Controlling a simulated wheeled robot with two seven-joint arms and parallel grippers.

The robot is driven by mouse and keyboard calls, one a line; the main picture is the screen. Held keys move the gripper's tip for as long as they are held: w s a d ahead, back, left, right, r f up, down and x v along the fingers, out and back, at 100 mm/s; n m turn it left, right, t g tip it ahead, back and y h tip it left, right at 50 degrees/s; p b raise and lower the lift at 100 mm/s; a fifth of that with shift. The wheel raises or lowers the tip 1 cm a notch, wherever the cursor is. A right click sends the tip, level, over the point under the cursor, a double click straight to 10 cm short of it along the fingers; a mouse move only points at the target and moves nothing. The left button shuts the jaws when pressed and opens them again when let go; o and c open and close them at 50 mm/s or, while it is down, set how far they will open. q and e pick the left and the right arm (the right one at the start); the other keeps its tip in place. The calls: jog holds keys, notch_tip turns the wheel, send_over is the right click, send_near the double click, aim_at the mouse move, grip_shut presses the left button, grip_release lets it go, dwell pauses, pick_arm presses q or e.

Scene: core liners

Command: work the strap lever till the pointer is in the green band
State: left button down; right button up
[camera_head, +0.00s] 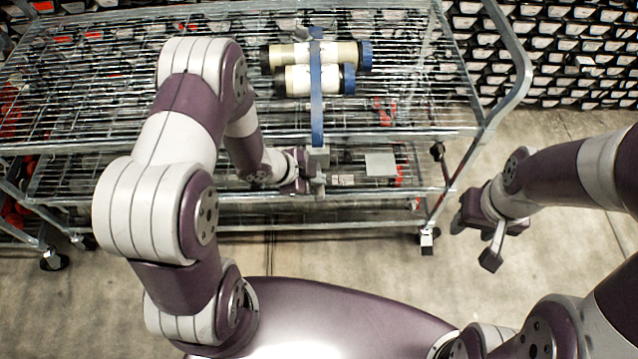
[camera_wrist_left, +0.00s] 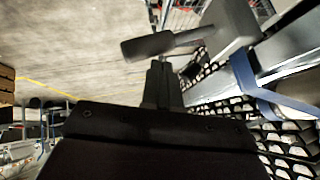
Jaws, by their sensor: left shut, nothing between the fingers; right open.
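A blue strap (camera_head: 316,90) runs over two cream core liners with dark blue ends, the rear liner (camera_head: 325,54) and the front liner (camera_head: 312,80), on the wire cart. The strap ends at a grey tensioner (camera_head: 318,158) at the cart's front edge. In the left wrist view, the strap (camera_wrist_left: 262,95) and the lever (camera_wrist_left: 150,45), a dark bar on a grey arm, show. My left gripper (camera_head: 306,182) is shut and empty just below the tensioner; its fingertips (camera_wrist_left: 158,68) are close to the lever bar, contact unclear. My right gripper (camera_head: 490,240) is open, away from the cart. I cannot make out a pointer or green band.
The wire cart (camera_head: 130,150) has an upper and a lower shelf and a curved handle (camera_head: 520,70) at its right. A grey plate (camera_head: 380,165) sits near its front edge. Racks of boxes (camera_head: 570,50) stand behind. Floor (camera_head: 370,270) before the cart is clear.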

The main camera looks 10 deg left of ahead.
aim_at(315, 190)
pick_arm(q)
jog(key=shift+s+d+f+b, duration=0.1)
jog(key=shift+s+f+b, duration=0.15)
jog(key=shift+f+b, duration=0.75)
jog(key=shift+s+f+b, duration=0.2)
jog(key=shift+f+b, duration=0.45)
jog(key=shift+f, duration=0.5)
dwell(1.4)
jog(key=shift+r, duration=0.15)
dwell(0.4)
jog(key=shift+w+r+p, duration=0.2)
jog(key=shift+r+p, duration=0.7)
jog(key=shift+p, duration=0.05)
jog(key=shift+w+r+p, duration=0.2)
jog(key=shift+r+p, duration=0.65)
jog(key=shift+p, duration=0.05)
jog(key=shift+w+r+p, duration=0.2)
jog(key=shift+r+p, duration=0.7)
jog(key=shift+p, duration=0.05)
jog(key=r+p, duration=0.3)
jog(key=w+r+p, duration=0.1)
jog(key=r+p, duration=0.1)
jog(key=shift+a, duration=0.3)
